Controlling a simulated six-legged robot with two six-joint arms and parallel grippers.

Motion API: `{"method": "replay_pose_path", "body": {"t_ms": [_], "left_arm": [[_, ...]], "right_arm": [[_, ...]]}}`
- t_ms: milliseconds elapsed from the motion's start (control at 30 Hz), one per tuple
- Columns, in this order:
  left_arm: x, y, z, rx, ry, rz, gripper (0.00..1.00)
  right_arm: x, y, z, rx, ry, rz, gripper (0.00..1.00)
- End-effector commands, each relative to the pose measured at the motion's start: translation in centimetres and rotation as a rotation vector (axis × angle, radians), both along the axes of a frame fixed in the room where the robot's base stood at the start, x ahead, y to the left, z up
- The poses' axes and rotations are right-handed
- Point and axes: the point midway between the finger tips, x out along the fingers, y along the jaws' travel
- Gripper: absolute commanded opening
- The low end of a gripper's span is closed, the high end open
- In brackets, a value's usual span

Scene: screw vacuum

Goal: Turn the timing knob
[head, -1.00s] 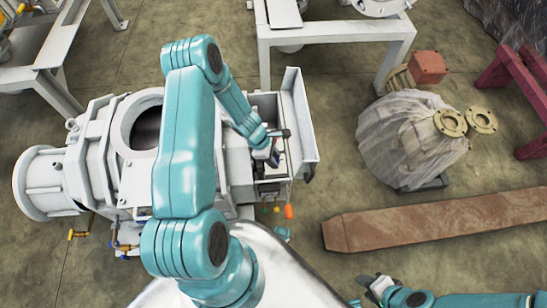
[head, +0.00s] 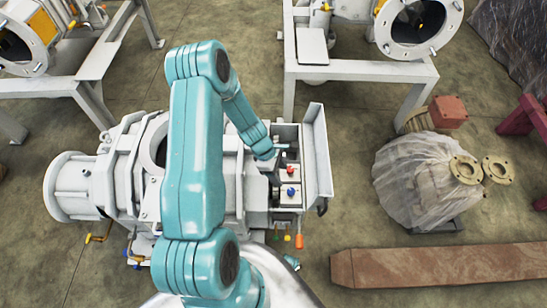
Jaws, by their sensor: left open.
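The open control box (head: 317,160) is on the right end of the white vacuum machine (head: 70,188), with its lid swung out to the right. Inside are small controls, including a red-topped one (head: 291,170) and a blue-topped one (head: 291,192). I cannot tell which is the timing knob. My left gripper (head: 272,156) is at the box's upper left part, above the red and blue controls in the picture. It is open; its fingertips are mostly hidden, and contact with a control cannot be told.
Small coloured handles (head: 299,241) hang below the box. A plastic-wrapped machine (head: 415,185) stands on the floor to the right, and a long rusty beam (head: 440,265) lies at lower right. Other machines on white frames stand behind. The floor between the box and wrapped machine is clear.

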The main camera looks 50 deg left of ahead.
Motion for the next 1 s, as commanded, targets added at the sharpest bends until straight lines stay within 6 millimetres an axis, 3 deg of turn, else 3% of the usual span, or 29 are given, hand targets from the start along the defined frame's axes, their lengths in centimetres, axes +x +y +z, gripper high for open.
{"method": "replay_pose_path", "body": {"t_ms": [33, 100, 300, 1000], "left_arm": [[-0.3, 0.4, 1.6, 0.002, -0.001, 0.002, 0.58], [-0.6, 0.9, 2.8, 0.001, -0.001, 0.002, 0.58], [-1.2, 1.6, 4.9, 0.0, 0.0, 0.0, 0.58], [-0.8, 1.2, 5.9, -0.002, -0.005, -0.017, 0.58]], "right_arm": [[0.0, 0.0, 0.9, 0.0, 0.0, 0.0, 0.43], [0.0, 0.0, 1.2, 0.0, 0.0, 0.0, 0.43], [0.0, 0.0, 1.8, 0.0, 0.0, 0.0, 0.43], [0.0, 0.0, 2.3, 0.0, 0.0, 0.0, 0.43]]}}
